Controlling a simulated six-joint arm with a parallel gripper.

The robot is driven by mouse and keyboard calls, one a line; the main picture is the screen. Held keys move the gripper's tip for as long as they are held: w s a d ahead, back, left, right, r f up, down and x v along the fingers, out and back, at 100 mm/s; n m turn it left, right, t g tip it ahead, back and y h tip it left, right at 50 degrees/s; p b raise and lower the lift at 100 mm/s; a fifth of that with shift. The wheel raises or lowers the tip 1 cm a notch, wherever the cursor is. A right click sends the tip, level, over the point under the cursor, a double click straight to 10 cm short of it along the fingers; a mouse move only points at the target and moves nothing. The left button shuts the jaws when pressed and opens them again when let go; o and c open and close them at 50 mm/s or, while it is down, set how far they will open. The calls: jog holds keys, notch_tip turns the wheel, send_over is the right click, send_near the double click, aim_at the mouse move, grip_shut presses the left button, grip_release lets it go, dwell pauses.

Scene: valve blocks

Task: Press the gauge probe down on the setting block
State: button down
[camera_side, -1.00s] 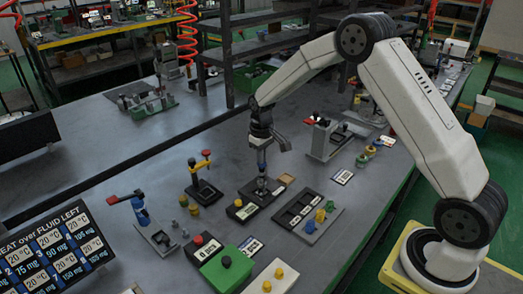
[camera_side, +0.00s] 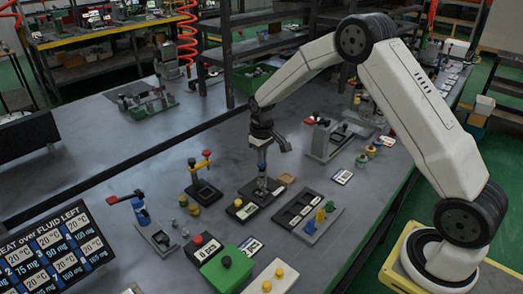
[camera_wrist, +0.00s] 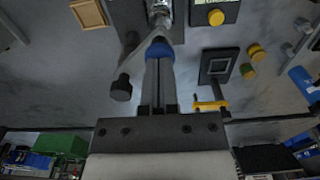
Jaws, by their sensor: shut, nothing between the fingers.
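My gripper (camera_side: 262,168) points down over a black gauge base (camera_side: 262,199) with a yellow knob (camera_side: 239,203) and a small white display. In the wrist view my gripper's blue fingertips (camera_wrist: 158,48) are together and hold nothing. A shiny metal cylinder (camera_wrist: 160,10), which looks like the gauge probe, is directly beyond the tips. It is cut off by the top of the picture, and I cannot tell whether the tips touch it. The setting block is not clearly seen; the tips and probe may hide it.
A wooden square (camera_side: 286,179) lies just behind the base. A stand with a red-yellow lever (camera_side: 202,163) is to the left, and a black tray (camera_side: 298,209) to the right. A green box (camera_side: 226,270) is in front.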

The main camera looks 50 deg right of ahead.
jog(key=shift+r, duration=0.25)
dwell(0.4)
jog(key=shift+r, duration=1.3)
jog(key=shift+s+a+r, duration=0.15)
jog(key=shift+s, duration=0.05)
jog(key=s+a+r+t, duration=0.1)
jog(key=s+a, duration=0.3)
jog(key=s, duration=0.7)
jog(key=s+a+r+t, duration=0.1)
jog(key=s+a+r, duration=0.1)
jog(key=s, duration=0.9)
jog(key=shift+a+t, duration=0.3)
jog(key=shift+a, duration=0.55)
jog(key=shift+w, duration=0.15)
